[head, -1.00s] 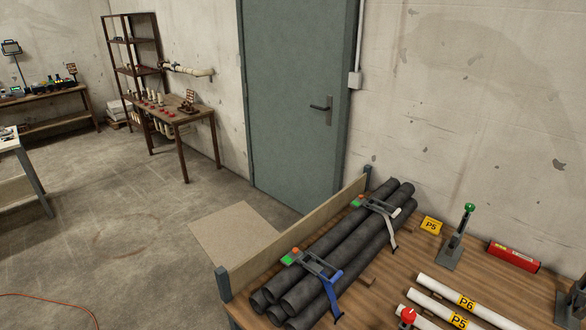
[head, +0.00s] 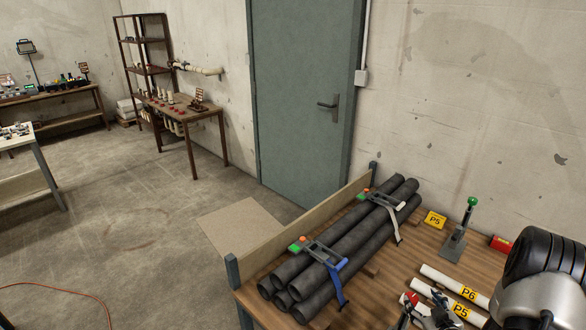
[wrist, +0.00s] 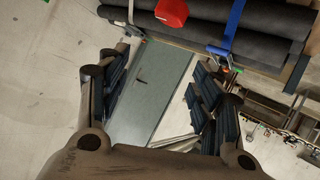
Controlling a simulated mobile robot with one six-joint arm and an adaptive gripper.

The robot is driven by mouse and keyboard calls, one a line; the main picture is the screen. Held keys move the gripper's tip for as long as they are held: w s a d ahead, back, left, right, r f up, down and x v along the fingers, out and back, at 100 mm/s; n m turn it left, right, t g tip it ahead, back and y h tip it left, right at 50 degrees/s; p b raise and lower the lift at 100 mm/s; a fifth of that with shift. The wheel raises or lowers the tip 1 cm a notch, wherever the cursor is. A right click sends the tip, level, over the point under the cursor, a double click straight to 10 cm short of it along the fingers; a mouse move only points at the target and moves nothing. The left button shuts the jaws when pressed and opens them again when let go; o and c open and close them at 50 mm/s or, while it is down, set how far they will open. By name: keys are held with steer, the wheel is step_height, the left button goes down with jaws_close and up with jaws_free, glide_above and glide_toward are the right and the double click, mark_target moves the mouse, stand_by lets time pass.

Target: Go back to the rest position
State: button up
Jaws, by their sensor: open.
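My gripper shows in the wrist view (wrist: 160,95), with its two dark fingers spread wide apart and nothing between them. In the head view, my gripper is partly visible at the lower right, close to the red-knobbed clamp (head: 411,300) in the picture. Whether it touches the clamp I cannot tell. A red knob (wrist: 172,12) also shows at the top of the wrist view, in front of the dark pipes.
A grey door (head: 300,110) stands behind. Floor (head: 130,235) at left is mostly open.

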steer(key=w+a+r+g+b, duration=0.1)
steer(key=a+r, duration=0.1)
steer(key=r, duration=0.4)
steer(key=w+a+r+g, duration=0.1)
steer(key=a+r+g, duration=0.1)
steer(key=r, duration=0.5)
steer(key=s+a+r+m+g+b, duration=0.1)
steer(key=s+a+r+g+b, duration=0.1)
steer(key=s+a+r, duration=1.1)
steer(key=s+a+g, duration=0.1)
steer(key=s+a, duration=0.1)
steer(key=a, duration=0.2)
steer(key=shift+s+r+m, duration=0.3)
steer(key=shift+m, duration=0.1)
steer(key=s+a, duration=0.2)
steer(key=s, duration=0.2)
steer(key=s+a+g+y, duration=0.1)
steer(key=s+a, duration=0.2)
steer(key=s, duration=0.2)
steer(key=s+a+g, duration=0.1)
steer(key=s+a, duration=0.1)
steer(key=s, duration=0.2)
steer(key=shift+s+a+r+y+b, duration=0.15)
steer(key=shift+a+r+y+b, duration=0.05)
steer(key=shift+a+y+b, duration=0.2)
